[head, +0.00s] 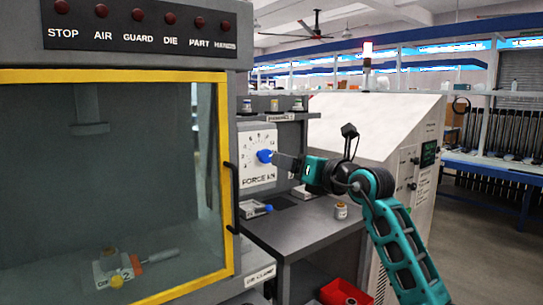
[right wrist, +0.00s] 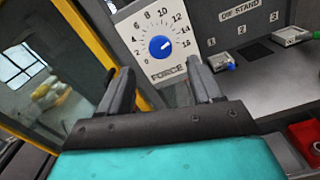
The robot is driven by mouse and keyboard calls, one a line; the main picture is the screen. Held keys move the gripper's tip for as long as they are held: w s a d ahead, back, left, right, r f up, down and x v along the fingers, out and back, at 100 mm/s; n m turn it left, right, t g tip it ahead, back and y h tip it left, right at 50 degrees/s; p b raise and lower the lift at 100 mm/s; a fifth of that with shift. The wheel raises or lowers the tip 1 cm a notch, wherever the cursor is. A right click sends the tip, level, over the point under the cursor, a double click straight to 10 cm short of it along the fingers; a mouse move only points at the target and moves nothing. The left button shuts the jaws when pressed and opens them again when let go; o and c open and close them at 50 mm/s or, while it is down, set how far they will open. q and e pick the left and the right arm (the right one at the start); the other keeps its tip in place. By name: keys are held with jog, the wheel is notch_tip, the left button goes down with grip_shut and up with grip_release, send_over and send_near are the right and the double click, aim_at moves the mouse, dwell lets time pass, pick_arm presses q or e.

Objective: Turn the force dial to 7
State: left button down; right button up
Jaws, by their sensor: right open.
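The force dial is a white panel (head: 258,172) with a blue knob (head: 265,156), on the grey machine right of the yellow-framed door. The right wrist view shows the panel's number scale from 0 to 16 (right wrist: 150,22) and the round blue knob (right wrist: 162,47). A small pale mark shows on the knob; I cannot read its setting surely. My right gripper (head: 278,158) faces the dial from the right. In the right wrist view its two fingers (right wrist: 163,80) are apart and empty, with the knob beyond them, between their lines. My left gripper is out of view.
The yellow door frame (head: 228,150) and its dark handle (head: 233,182) stand close left of the dial. A grey bench (head: 305,225) lies below, with a small jar (head: 341,210) on it. A red bin (head: 343,292) is lower down. A white slanted cabinet (head: 375,120) stands behind my arm.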

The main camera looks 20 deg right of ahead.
aim_at(268, 156)
jog(key=x, duration=0.7)
jog(key=shift+w+a, duration=0.15)
jog(key=shift+w, duration=0.2)
jog(key=shift+c, duration=0.4)
jog(key=shift+c, duration=0.7)
jog(key=shift+f, duration=0.1)
jog(key=c, duration=0.8)
